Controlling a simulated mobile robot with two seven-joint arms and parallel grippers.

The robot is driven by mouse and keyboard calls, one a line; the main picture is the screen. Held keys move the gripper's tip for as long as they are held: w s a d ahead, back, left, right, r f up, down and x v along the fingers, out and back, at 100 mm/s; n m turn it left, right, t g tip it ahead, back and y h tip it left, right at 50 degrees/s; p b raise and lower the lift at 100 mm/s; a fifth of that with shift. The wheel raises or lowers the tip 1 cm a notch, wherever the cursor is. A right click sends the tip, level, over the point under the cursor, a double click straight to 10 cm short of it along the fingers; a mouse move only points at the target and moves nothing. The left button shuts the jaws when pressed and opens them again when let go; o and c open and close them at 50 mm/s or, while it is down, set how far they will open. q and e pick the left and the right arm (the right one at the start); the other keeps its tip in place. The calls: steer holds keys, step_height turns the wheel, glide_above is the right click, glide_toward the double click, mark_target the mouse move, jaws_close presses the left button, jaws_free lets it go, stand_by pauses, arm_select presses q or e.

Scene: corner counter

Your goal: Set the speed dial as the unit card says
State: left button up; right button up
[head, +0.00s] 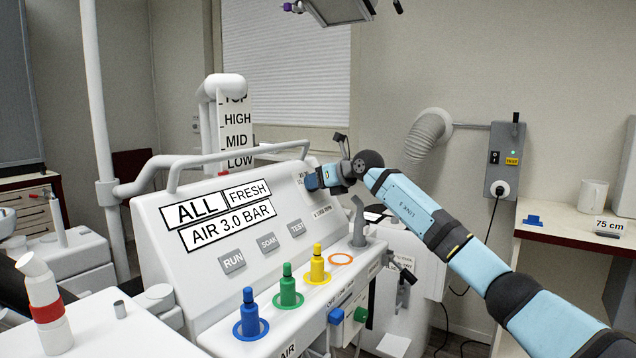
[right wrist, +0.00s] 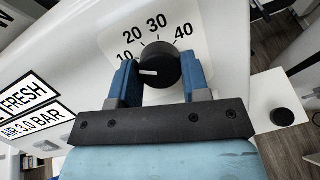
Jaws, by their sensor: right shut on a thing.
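The speed dial (right wrist: 160,66) is a round black knob on the sloped white panel. Around it is a white scale (right wrist: 158,30) marked 10, 20, 30 and 40. The knob's white pointer lies to the left, near the 10 side. My right gripper (right wrist: 160,76) is shut on the dial, one blue finger on each side. In the head view my right gripper (head: 313,181) hides the dial at the panel's upper right. Cards on the panel read ALL (head: 196,210), FRESH (head: 248,191) and AIR 3.0 BAR (head: 228,224). I see no speed figure on these cards. My left gripper is out of view.
RUN (head: 232,261), SOAK (head: 268,242) and TEST (head: 297,227) buttons sit below the cards. Blue (head: 249,315), green (head: 287,287) and yellow (head: 317,264) couplings stand along the front ledge. A white rail (head: 235,164) runs above the panel. A sign (head: 608,226) reads 75 cm.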

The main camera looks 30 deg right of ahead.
steer(key=shift+r+m+h+p, duration=0.2)
steer(key=shift+m+h+p, duration=0.1)
steer(key=shift+m+p, duration=1.3)
steer(key=shift+p, duration=0.2)
steer(key=shift+a+m+h+p, duration=0.1)
steer(key=shift+m+h+p, duration=0.2)
steer(key=shift+m+p, duration=0.8)
steer(key=shift+f+m+g+h+p, duration=0.1)
steer(key=shift+m+g+h+p, duration=0.2)
steer(key=shift+m+p, duration=0.65)
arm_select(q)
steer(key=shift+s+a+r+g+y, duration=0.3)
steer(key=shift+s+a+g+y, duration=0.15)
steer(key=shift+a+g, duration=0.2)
arm_select(e)
steer(key=shift+m, duration=0.55)
steer(key=o, duration=0.9)
